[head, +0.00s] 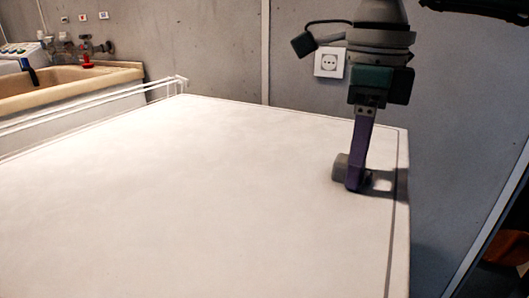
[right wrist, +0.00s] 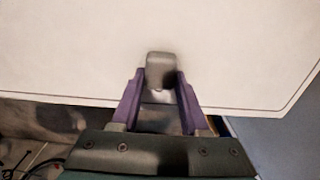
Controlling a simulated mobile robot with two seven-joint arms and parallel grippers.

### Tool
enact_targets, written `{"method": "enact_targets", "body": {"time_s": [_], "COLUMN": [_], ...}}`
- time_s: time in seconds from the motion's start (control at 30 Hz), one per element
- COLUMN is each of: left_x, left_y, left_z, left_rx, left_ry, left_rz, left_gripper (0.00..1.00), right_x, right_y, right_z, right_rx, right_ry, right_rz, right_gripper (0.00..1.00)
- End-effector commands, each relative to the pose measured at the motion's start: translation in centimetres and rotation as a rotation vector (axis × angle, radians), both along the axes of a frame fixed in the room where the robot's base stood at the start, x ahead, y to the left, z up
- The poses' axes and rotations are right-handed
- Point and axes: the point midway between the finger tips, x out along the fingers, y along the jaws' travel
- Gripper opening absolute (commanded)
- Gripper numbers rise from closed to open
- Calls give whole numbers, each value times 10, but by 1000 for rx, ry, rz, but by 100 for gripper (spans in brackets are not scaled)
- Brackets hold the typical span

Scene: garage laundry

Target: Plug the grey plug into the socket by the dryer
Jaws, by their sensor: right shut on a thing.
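The grey plug (right wrist: 160,70) is between the purple fingers of my right gripper (right wrist: 161,88) in the right wrist view. The fingers are shut on it. In the head view the grey plug (head: 340,167) shows beside the fingertips of my right gripper (head: 355,184), low over or on the white top near its right edge; I cannot tell whether it touches. The white wall socket (head: 329,63) is on the grey wall behind the white top, left of my right wrist and apart from the plug. My left gripper is not in view.
The wide white top (head: 200,190) is otherwise bare. A beige sink (head: 70,86) with taps stands at the back left, with a white rail (head: 90,113) along the white top's far left edge. A dark gap and a slanted pale edge (head: 487,225) lie at the right.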

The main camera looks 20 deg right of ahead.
Motion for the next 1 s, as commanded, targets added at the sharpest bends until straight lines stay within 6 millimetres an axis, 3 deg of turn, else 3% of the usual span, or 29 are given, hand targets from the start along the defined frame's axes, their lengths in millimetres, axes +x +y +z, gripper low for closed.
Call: {"method": "enact_targets", "body": {"time_s": [0.1, 0.37, 0.57, 0.77, 1.0], "left_x": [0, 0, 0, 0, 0], "left_y": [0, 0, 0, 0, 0], "left_z": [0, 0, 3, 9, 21], "left_rx": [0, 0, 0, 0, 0], "left_ry": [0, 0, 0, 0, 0], "left_rz": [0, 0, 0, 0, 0], "left_gripper": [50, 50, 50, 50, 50], "right_x": [0, 0, 1, 1, 1], "right_y": [0, 0, 0, 0, 0], "right_z": [0, 1, 13, 49, 121], "right_rx": [0, 1, 0, 0, 0], "right_ry": [0, -1, -1, -5, -6], "right_rz": [0, 0, -1, 1, 0], "right_gripper": [0, 0, 0, 0, 0]}}
